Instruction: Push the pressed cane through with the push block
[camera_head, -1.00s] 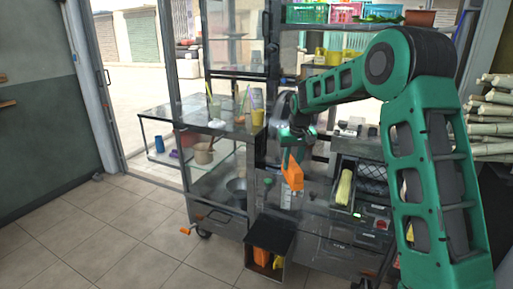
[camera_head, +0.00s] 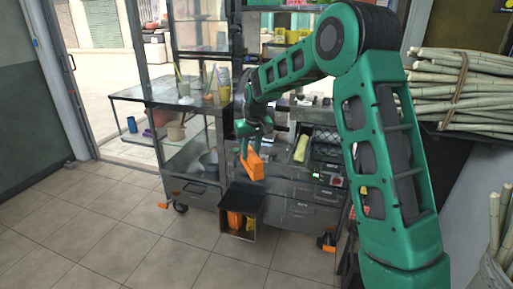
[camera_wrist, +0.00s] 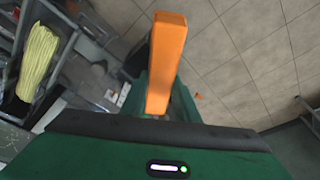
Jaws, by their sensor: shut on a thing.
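My gripper (camera_head: 254,137) is shut on an orange push block (camera_head: 252,162), which hangs below it in front of the press cart. In the wrist view the push block (camera_wrist: 166,62) sticks out from my gripper (camera_wrist: 160,105) over the tiled floor. The pale yellow-green pressed cane (camera_head: 301,148) lies on the cart to the right of the block. The cane (camera_wrist: 38,62) also shows at the left of the wrist view, apart from the block. The press rollers are hidden behind my arm or too small to tell.
An open dark bin (camera_head: 241,208) with orange and yellow things stands at the cart's front. A steel table (camera_head: 150,92) with cups is at the left. Bundled cane stalks (camera_head: 465,85) lie at the right. The tiled floor (camera_head: 90,220) is clear at the front left.

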